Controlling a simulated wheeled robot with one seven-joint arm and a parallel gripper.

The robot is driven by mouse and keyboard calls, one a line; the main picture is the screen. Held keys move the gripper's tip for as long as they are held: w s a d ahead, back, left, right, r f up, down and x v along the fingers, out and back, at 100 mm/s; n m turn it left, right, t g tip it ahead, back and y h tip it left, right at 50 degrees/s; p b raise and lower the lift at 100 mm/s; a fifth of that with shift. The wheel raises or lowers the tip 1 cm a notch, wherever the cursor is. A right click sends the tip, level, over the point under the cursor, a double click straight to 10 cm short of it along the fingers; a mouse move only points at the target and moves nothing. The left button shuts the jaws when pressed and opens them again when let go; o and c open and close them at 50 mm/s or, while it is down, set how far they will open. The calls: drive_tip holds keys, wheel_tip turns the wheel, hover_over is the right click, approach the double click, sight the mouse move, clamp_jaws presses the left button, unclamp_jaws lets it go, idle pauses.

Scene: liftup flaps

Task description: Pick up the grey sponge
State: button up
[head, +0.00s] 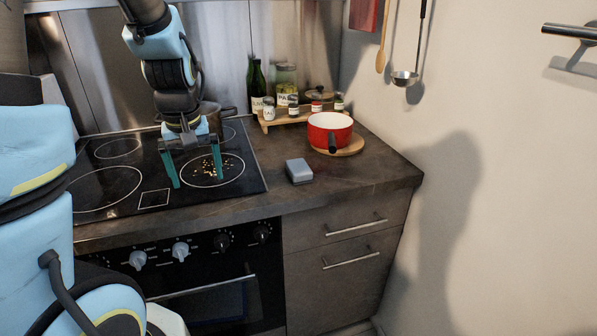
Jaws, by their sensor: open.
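The grey sponge (299,171) is a small light block lying flat on the dark countertop, just right of the cooktop and in front of the red pot. My gripper (196,184) points down over the front right part of the cooktop, left of the sponge and apart from it. Its two green fingers are spread wide, with nothing between them. Brown crumbs show on the burner behind and between the fingers.
The red pot (330,131) sits on a round wooden board, its dark handle pointing forward. A wooden rack (275,122) with bottles and jars stands at the back. The counter (365,172) right of the sponge is clear up to its edge. The black cooktop (130,180) lies left.

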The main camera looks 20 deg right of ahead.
drive_tip(key=w+d+t, duration=0.1)
drive_tip(key=w+d, duration=0.1)
drive_tip(key=d, duration=1.1)
drive_tip(key=t, duration=0.2)
approach(299, 166)
drive_tip(key=shift+m, duration=0.3)
drive_tip(key=p+x, duration=0.2)
drive_tip(key=x, duration=0.7)
drive_tip(key=shift+f, duration=0.15)
drive_tip(key=shift+c, duration=0.4)
drive_tip(key=c, duration=1.4)
wheel_tip(299, 166, up, 10)
drive_tip(key=b, duration=0.1)
drive_tip(key=shift+b, duration=0.35)
